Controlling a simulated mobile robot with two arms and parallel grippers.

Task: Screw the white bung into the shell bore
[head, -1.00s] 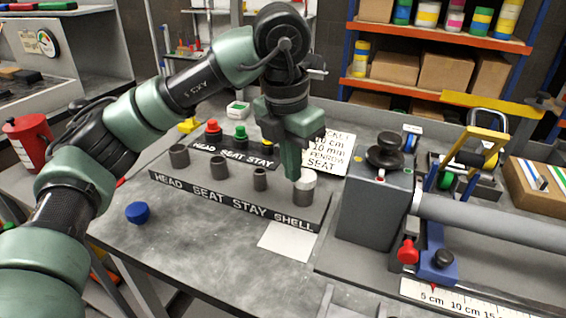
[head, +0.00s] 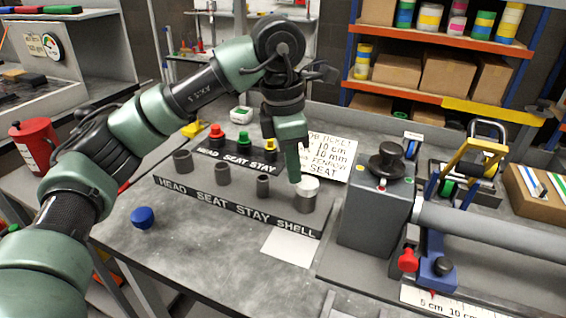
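The white bung (head: 308,186) sits at the top of the grey shell bore (head: 305,203), at the SHELL end of the labelled block (head: 240,205). How deep the bung sits cannot be told. My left gripper (head: 294,178) points down at the bung, its visible fingertip at the bung's left edge. The fingers are seen nearly edge-on, so whether they grip the bung or stand open cannot be told. My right gripper is out of view.
Three open grey bores stand left of the shell bore. Behind them is a rack with red (head: 216,131), green (head: 243,136) and yellow (head: 270,143) bungs. A blue bung (head: 143,217) lies on the table. A grey machine (head: 375,211) stands close on the right.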

